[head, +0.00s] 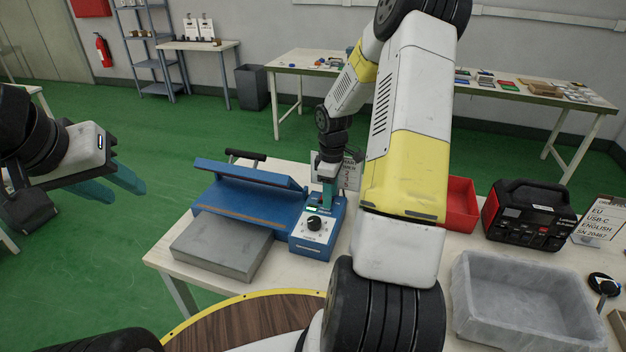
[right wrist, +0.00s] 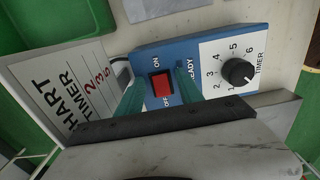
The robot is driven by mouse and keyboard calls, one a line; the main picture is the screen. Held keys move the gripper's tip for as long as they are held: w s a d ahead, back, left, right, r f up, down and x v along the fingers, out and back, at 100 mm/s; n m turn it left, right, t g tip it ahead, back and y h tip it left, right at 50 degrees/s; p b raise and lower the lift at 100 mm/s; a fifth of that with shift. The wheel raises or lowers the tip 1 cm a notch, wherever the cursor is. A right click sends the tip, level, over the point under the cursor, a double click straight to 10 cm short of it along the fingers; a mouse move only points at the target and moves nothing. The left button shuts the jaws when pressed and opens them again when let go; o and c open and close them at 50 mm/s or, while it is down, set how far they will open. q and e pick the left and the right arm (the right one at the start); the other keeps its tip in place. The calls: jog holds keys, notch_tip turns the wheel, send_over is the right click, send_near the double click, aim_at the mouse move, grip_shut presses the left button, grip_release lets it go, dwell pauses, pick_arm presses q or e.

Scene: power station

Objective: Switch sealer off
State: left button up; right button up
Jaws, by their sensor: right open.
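The blue sealer (head: 240,207) stands on the white table with its lid raised. Its control box (head: 318,232) has a black timer knob (head: 314,223), also seen in the right wrist view (right wrist: 238,73). The red power switch (right wrist: 162,86) sits between ON and OFF labels in the right wrist view. My right gripper (head: 328,190) is over the control box, pointing down. Its teal fingers (right wrist: 160,88) are apart on either side of the switch, with nothing held. Whether they touch the box is unclear. My left gripper (head: 122,184) is away at the left, fingers apart and empty.
A grey plate (head: 222,248) lies in front of the sealer. A chart timer card (right wrist: 72,98) stands beside the control box. A red bin (head: 458,203), a black device (head: 528,213) and a grey tray (head: 525,300) are further right.

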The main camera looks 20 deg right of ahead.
grip_shut()
jog(key=shift+w+a+r+g+h, duration=0.1)
jog(key=shift+w+a+g+h, duration=0.1)
jog(key=shift+g+h, duration=0.3)
jog(key=shift+w+a+g+h, duration=0.1)
jog(key=shift+a+g+h, duration=0.15)
jog(key=shift+h, duration=0.35)
jog(key=shift+w+g+h, duration=0.1)
jog(key=shift+g+h, duration=0.75)
jog(key=shift+h, duration=0.25)
jog(key=shift+a, duration=0.1)
grip_release()
jog(key=shift+r, duration=0.1)
